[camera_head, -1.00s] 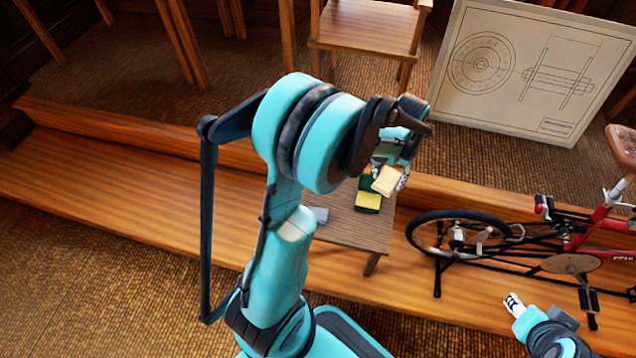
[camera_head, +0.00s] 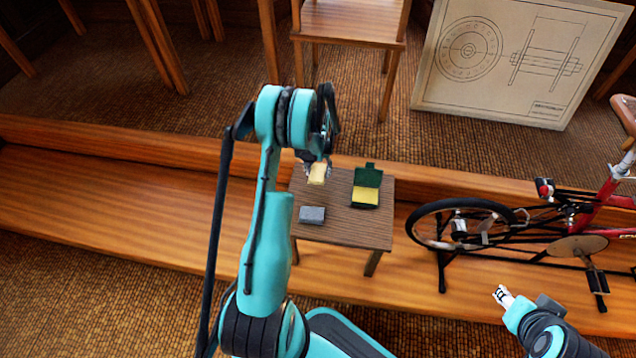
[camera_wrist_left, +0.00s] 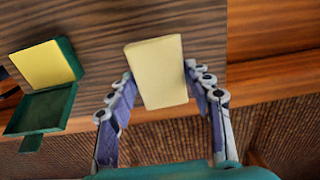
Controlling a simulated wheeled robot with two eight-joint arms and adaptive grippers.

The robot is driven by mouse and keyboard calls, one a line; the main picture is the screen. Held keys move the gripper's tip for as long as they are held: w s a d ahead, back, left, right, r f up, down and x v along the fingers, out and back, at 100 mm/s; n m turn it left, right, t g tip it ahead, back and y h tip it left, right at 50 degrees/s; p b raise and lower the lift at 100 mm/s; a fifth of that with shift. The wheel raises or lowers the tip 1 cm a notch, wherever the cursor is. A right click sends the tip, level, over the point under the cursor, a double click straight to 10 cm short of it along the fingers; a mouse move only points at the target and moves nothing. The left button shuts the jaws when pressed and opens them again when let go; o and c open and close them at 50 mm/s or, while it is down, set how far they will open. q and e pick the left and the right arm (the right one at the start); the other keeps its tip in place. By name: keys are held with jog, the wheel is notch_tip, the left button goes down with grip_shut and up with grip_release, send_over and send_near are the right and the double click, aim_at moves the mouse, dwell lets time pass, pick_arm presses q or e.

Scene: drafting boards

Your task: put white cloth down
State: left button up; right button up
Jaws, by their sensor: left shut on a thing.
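The cloth is a pale cream, folded block-like piece. In the head view the cloth (camera_head: 317,174) is over the far left part of the small wooden table (camera_head: 350,233). My left gripper (camera_head: 316,168) is shut on it. In the left wrist view the cloth (camera_wrist_left: 158,72) sits between the two fingers, apparently above the wood top; the gap beneath is hard to judge. My right gripper (camera_head: 502,296) is at the lower right, away from the table; whether it is open or shut is unclear.
An open green case (camera_head: 367,187) with a yellow inside lies on the table's right part. A grey block (camera_head: 312,215) lies at the front left. A red bicycle (camera_head: 590,215) stands right of the table, and a drawing board (camera_head: 520,60) stands behind.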

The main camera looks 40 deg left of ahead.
aim_at(318, 179)
pick_arm(q)
notch_tip(318, 179, down, 6)
jog(key=shift+r+b, duration=0.15)
jog(key=shift+b, duration=0.85)
jog(key=shift+r, duration=0.15)
jog(key=o, duration=1.2)
